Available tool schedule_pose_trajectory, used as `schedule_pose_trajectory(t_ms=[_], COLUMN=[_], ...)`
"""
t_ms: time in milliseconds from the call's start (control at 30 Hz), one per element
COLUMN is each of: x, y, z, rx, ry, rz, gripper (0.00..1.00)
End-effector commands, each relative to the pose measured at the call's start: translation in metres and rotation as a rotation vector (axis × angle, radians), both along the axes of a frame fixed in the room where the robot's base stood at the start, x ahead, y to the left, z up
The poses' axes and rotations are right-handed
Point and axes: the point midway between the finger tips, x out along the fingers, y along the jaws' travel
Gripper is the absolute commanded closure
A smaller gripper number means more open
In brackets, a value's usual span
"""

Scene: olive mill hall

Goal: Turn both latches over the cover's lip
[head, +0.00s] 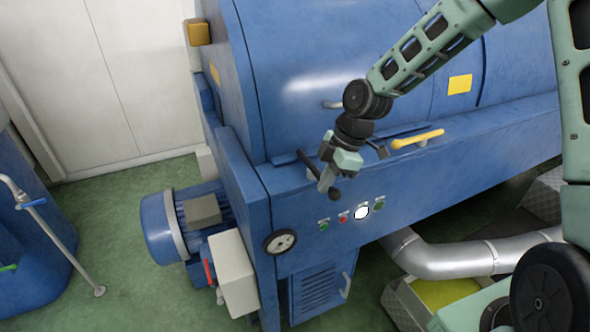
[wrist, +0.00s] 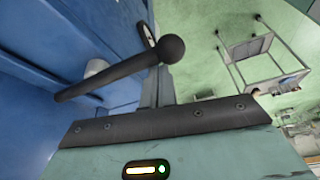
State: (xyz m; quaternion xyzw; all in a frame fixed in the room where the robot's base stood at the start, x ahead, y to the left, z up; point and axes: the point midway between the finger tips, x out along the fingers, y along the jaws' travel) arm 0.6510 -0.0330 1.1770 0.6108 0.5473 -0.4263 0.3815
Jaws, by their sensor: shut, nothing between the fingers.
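The blue curved cover (head: 340,55) lies on the blue machine body, with a small bar handle on its front. A latch with a yellow grip (head: 418,139) lies nearly level along the cover's lower edge, right of my gripper. A dark lever with a ball end (head: 334,195) slants down at the left, by my gripper; it also shows in the wrist view (wrist: 115,75). My gripper (head: 325,181) is shut and empty, pointing down close beside this lever. Whether they touch is unclear. My wrist hides part of the cover's lip and the lever's mounting.
Small buttons (head: 343,220) and a gauge (head: 280,241) sit on the front panel below my gripper. A blue motor (head: 162,227) and white box (head: 234,272) stick out at left. A silver pipe (head: 440,258) runs low at right.

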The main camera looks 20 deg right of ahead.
Motion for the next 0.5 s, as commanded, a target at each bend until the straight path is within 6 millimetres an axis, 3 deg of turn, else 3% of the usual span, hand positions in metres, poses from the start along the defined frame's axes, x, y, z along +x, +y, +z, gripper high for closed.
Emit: schedule_pose_trajectory(t_ms=[267,500], x=[0.006,0.009], y=[0.031,0.016], z=[0.008,0.042], rx=[0.001,0.0], ry=[-0.002,-0.006], rz=[0.002,-0.007], gripper=[1.0,1.0])
